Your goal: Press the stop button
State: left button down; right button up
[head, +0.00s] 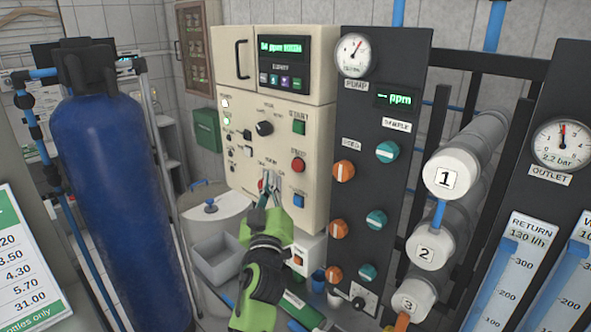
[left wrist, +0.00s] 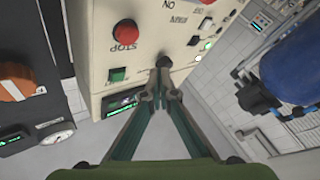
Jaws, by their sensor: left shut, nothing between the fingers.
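The stop button (head: 298,164) is a round red button on the cream control cabinet (head: 232,166), below the green START button (head: 299,127). In the left wrist view it is at the upper left, a red dome (left wrist: 126,32) beside the word STOP. My left gripper (head: 268,183) is in front of the lower panel, left of and below the red button in the head view. Its fingers are together and empty in the left wrist view (left wrist: 160,92), with the red button up and left of the tips. I cannot tell whether the tips touch the panel. My right gripper is not in view.
A black dial (head: 264,128) and small switches lie left of the buttons; a blue button (head: 298,201) is below. The dark pump panel (head: 376,200) with orange and teal knobs stands to the right. A blue tank (head: 112,200) stands left. A grey bin (head: 222,260) is below.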

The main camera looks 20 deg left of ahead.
aim_at(298, 166)
pick_arm(q)
jog(key=w, duration=0.1)
jog(key=w+d+b, duration=0.1)
jog(key=w, duration=0.1)
jog(key=w+b, duration=0.1)
jog(key=w, duration=0.1)
jog(key=shift+w+d, duration=0.1)
jog(key=shift+d, duration=0.3)
dwell(0.8)
jog(key=shift+b, duration=0.3)
jog(key=shift+w+d+b, duration=0.15)
jog(key=shift+w+b, duration=0.25)
jog(key=shift+b, duration=0.05)
